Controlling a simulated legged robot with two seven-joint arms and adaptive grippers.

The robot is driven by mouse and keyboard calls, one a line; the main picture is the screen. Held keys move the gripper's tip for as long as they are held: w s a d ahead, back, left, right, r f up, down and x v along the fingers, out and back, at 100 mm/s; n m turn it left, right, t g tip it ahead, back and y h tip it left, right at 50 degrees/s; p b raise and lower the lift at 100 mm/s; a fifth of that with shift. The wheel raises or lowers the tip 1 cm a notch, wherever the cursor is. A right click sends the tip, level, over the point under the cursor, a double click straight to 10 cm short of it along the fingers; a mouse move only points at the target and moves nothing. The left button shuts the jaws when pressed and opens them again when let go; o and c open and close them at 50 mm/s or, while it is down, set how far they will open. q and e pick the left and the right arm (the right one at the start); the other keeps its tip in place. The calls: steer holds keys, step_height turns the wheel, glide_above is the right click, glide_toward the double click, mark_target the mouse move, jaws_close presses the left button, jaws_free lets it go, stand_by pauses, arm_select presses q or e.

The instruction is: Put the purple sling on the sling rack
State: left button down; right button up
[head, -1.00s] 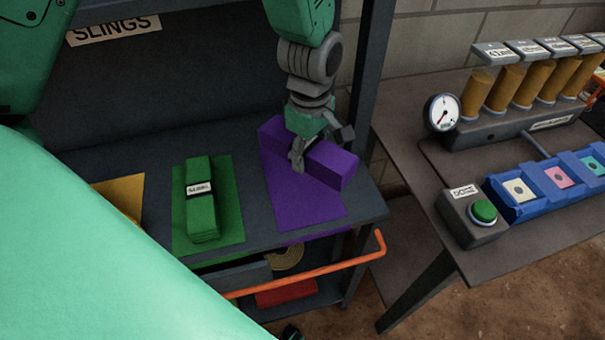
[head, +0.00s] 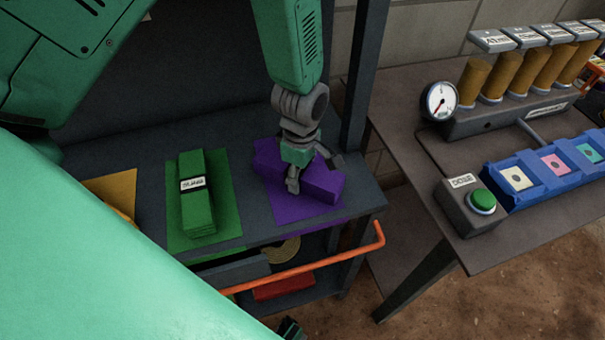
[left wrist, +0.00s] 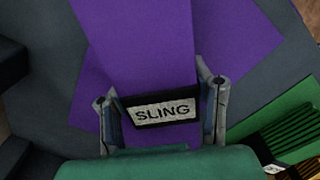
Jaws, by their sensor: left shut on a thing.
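The purple sling (head: 322,184) is a folded block lying over the purple mat (head: 290,210) on the grey rack shelf (head: 246,176). My left gripper (head: 295,181) reaches down from above and is shut around the sling's middle. In the left wrist view the sling (left wrist: 137,45) passes between the two fingers (left wrist: 162,115), with its black-and-white SLING label between them. The sling lies at a slant to the mat, its right end near the mat's right edge. Whether it rests fully on the mat or is slightly above it, I cannot tell. My right gripper is not clearly in view.
A green sling (head: 198,192) lies on a green mat (head: 229,222) to the left, with a yellow mat (head: 118,190) beyond. A rack post (head: 366,75) stands behind right. An orange rail (head: 330,263) runs along the front. A table with a green button (head: 482,201) is at right.

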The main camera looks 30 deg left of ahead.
arm_select(q)
steer(key=shift+a, duration=0.1)
steer(key=c, duration=0.7)
jaws_free()
steer(key=shift+c, duration=0.2)
steer(key=shift+d+r, duration=0.2)
steer(key=shift+d, duration=0.2)
steer(key=shift+r, duration=0.3)
steer(key=r, duration=0.7)
steer(key=r+p, duration=0.1)
steer(key=r, duration=0.2)
steer(key=shift+a+r, duration=0.15)
steer(key=shift+a, duration=0.1)
steer(key=shift+d+r, duration=0.25)
steer(key=shift+r, duration=0.2)
steer(key=shift+a, duration=0.2)
